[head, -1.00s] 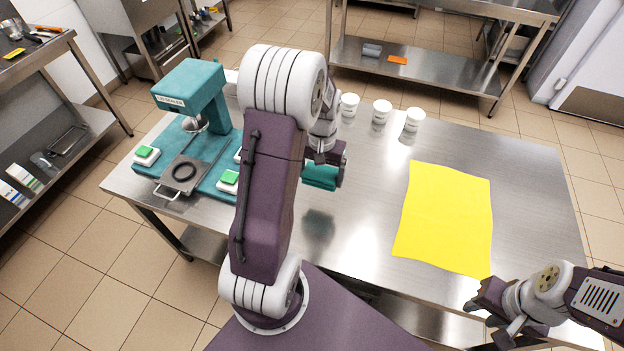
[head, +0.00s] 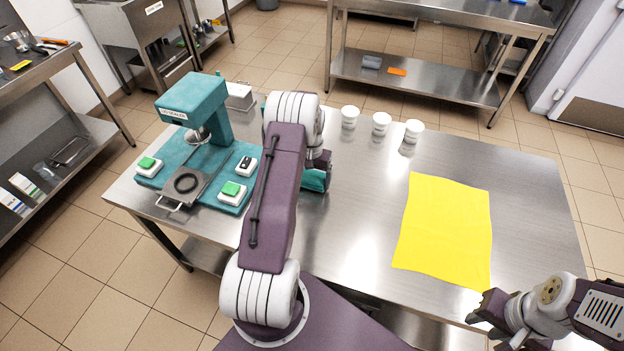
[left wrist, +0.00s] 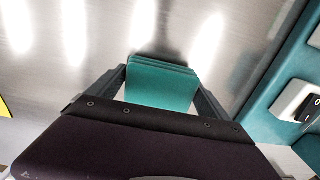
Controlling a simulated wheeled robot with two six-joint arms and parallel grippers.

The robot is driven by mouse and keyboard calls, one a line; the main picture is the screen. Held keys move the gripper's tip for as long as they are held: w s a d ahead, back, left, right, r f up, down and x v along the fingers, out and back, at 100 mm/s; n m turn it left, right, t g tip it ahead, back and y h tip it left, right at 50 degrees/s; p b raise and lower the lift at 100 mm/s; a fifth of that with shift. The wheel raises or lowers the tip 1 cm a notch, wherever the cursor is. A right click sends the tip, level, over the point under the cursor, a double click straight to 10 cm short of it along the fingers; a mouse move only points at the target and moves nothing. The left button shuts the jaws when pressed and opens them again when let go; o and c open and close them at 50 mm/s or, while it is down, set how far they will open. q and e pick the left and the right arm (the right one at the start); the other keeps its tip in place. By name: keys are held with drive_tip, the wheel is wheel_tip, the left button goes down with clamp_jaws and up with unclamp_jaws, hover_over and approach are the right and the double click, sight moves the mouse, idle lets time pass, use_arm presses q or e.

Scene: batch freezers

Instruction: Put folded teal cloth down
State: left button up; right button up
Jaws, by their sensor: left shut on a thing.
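The folded teal cloth (head: 314,181) shows below my left gripper (head: 320,172) in the head view, partly hidden by my arm. In the left wrist view the cloth (left wrist: 160,88) is a layered block between the two fingers of my left gripper (left wrist: 160,85), which is shut on it. It is over the steel table (head: 350,225), right of the teal sealer machine. I cannot tell whether it touches the table. My right gripper (head: 488,318) is at the table's front right corner, with no object visible in it; its jaw opening is unclear.
The teal sealer (head: 195,105) with green buttons stands on the table's left. Three white cups (head: 381,124) stand at the back edge. A yellow cloth (head: 445,228) lies flat on the right. The table between the sealer and yellow cloth is mostly clear.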

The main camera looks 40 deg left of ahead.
sight(312, 176)
use_arm(q)
drive_tip(key=shift+w+a+f, duration=0.1)
drive_tip(key=shift+f, duration=0.55)
drive_tip(key=o, duration=1)
drive_tip(key=shift+f, duration=0.1)
drive_tip(key=shift+o, duration=0.2)
wheel_tip(312, 176, up, 12)
drive_tip(key=r, duration=0.1)
drive_tip(key=s+d+r+m, duration=0.1)
drive_tip(key=s+d, duration=0.2)
drive_tip(key=d, duration=0.4)
drive_tip(key=s+d+r+m, duration=0.1)
drive_tip(key=s+d, duration=0.3)
drive_tip(key=d, duration=0.3)
drive_tip(key=s+d+f+m+t, duration=0.1)
drive_tip(key=s+d, duration=0.6)
drive_tip(key=s, duration=0.3)
drive_tip(key=shift+s+d, duration=0.15)
drive_tip(key=shift+s, duration=0.25)
